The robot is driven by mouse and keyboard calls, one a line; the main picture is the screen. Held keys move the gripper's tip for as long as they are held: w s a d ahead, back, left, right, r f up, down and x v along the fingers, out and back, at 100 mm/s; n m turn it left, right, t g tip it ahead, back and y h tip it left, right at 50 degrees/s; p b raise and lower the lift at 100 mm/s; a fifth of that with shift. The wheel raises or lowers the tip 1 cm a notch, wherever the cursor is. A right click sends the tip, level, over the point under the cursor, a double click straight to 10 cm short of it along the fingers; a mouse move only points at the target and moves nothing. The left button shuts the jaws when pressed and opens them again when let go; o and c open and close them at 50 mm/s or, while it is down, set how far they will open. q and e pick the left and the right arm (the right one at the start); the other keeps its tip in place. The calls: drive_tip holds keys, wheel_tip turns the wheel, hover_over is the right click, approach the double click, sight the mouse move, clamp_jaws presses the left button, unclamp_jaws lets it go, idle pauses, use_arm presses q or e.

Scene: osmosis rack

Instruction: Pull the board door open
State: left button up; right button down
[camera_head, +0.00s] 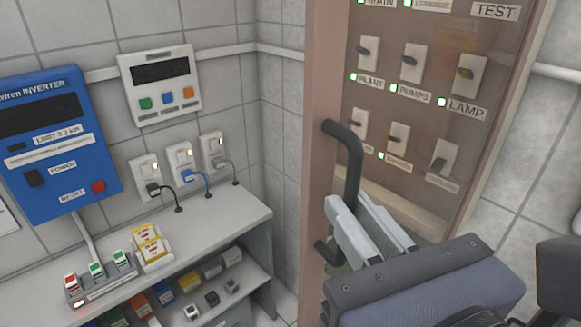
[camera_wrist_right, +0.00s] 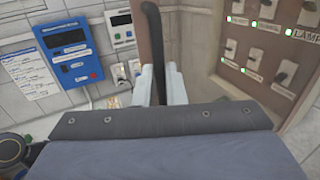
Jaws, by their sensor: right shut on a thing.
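The board door (camera_head: 322,110) has a brown frame and a clear pane, with labelled switches and green lights showing through it. Its black bar handle (camera_head: 350,160) stands upright on the left side of the frame. My right gripper (camera_head: 357,218) is shut on the lower part of the handle, and its fingers hide that part. In the right wrist view the handle (camera_wrist_right: 153,42) rises from between the pale fingers (camera_wrist_right: 160,85). I cannot tell whether the door stands slightly ajar. My left gripper is not in view.
A blue inverter (camera_head: 45,130) and a white control box (camera_head: 160,85) hang on the tiled wall at left. Below them a grey shelf (camera_head: 215,228) holds small devices and yellow-and-white cards. Plugged sockets (camera_head: 180,160) sit above the shelf. The tiled corner left of the door is clear.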

drive_tip(key=s+d+p, duration=0.1)
drive_tip(key=s+d, duration=0.4)
drive_tip(key=d, duration=0.2)
drive_tip(key=shift+s+r, duration=0.15)
drive_tip(key=shift+s, duration=0.25)
drive_tip(key=c, duration=1.9)
unclamp_jaws()
drive_tip(key=o, duration=0.4)
drive_tip(key=shift+w+d, duration=0.25)
drive_tip(key=shift+w, duration=0.2)
drive_tip(key=b+v, duration=0.2)
drive_tip(key=v, duration=0.6)
drive_tip(key=shift+a, duration=0.3)
drive_tip(key=shift+s, duration=0.15)
